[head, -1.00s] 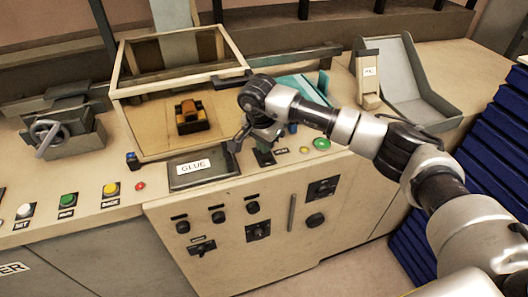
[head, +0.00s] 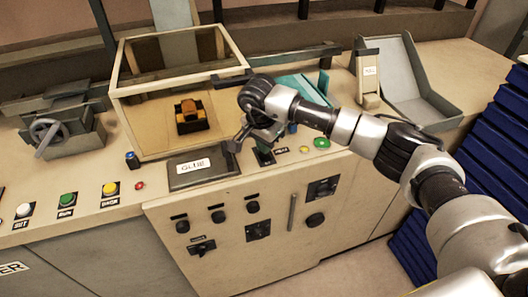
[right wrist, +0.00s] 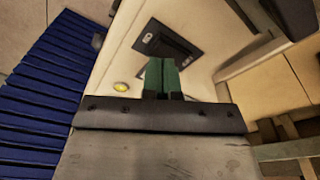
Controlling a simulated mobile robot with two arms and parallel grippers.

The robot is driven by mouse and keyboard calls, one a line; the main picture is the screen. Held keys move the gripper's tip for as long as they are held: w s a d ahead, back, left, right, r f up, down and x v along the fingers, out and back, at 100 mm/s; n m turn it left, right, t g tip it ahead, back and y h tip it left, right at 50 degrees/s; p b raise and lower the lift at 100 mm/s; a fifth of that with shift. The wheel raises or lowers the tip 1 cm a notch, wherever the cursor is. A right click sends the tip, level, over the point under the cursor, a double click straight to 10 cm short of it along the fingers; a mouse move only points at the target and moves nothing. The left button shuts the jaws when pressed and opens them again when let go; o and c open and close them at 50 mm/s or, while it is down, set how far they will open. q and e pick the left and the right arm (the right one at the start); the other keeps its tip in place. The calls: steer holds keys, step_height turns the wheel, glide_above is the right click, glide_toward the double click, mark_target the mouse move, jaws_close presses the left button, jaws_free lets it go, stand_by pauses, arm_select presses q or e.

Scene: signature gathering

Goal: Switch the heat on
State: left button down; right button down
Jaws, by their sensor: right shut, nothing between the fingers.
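No label that I can read says heat. A small black switch plate (head: 264,157) sits on the console top, right of the GLUE pad. A dark label (head: 281,150) lies beside it, too small to read. In the right wrist view, a black switch plate (right wrist: 158,40) with pale marks lies just beyond my fingers. My right gripper (head: 236,146) is low over the console, between the GLUE pad and the small switch plate. Its green fingers (right wrist: 162,74) are shut and empty. I cannot tell whether they touch anything. My left gripper is not in view.
A GLUE pad (head: 197,172) and a framed glass box (head: 121,92) are near the gripper. A yellow button (head: 304,149) and a green button (head: 321,143) lie right of it. Knobs and switches cover the console front (head: 228,245). Blue slats (head: 470,160) stand at the right.

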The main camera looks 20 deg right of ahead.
steer(key=shift+f+b, duration=0.85)
steer(key=shift+f, duration=0.15)
stand_by(0.4)
steer(key=shift+r+p, duration=1.6)
steer(key=shift+r, duration=1.95)
steer(key=shift+s+f, duration=0.1)
